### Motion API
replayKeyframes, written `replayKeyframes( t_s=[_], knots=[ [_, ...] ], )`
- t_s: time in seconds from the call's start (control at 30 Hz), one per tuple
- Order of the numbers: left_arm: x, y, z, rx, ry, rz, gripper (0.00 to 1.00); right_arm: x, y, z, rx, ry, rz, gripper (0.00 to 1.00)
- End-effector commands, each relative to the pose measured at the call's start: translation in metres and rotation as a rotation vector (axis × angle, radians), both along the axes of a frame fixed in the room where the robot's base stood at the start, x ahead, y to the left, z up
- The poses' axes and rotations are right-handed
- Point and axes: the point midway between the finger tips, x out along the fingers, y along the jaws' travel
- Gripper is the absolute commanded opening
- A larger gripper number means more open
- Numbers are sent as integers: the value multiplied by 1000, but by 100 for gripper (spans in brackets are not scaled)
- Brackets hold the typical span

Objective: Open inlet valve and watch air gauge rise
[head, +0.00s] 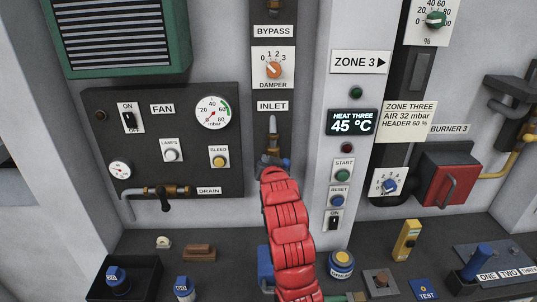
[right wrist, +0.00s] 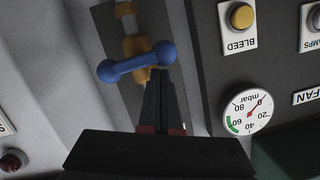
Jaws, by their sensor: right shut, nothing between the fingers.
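The inlet valve is on the vertical pipe under the INLET label (head: 272,105). Its blue handle (right wrist: 138,62) lies crosswise over the brass body (right wrist: 136,46), slightly tilted, in the right wrist view. In the head view my right gripper and red arm cover most of the valve. My right gripper (right wrist: 161,74) is shut and empty, its fingertips close by one end of the handle; I cannot tell if they touch. The air gauge (head: 213,112) is on the fan panel; it also shows upside down in the right wrist view (right wrist: 248,110), its needle near 0. My left gripper is out of view.
A drain valve (head: 163,193) is at the lower left of the fan panel. The damper knob (head: 273,69) sits above the inlet. To the right are the HEAT THREE display (head: 352,122), reading 45 °C, and several buttons. Small items lie on the shelf below.

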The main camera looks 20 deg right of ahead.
Motion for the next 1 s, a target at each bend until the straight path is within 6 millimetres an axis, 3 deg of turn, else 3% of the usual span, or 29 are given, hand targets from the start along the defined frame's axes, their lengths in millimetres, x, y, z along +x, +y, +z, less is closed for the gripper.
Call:
replayKeyframes(
  t_s=[1.0],
  knots=[
    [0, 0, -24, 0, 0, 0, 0, 1, 4, -5, -122, 35, 0, 0]
  ],
)
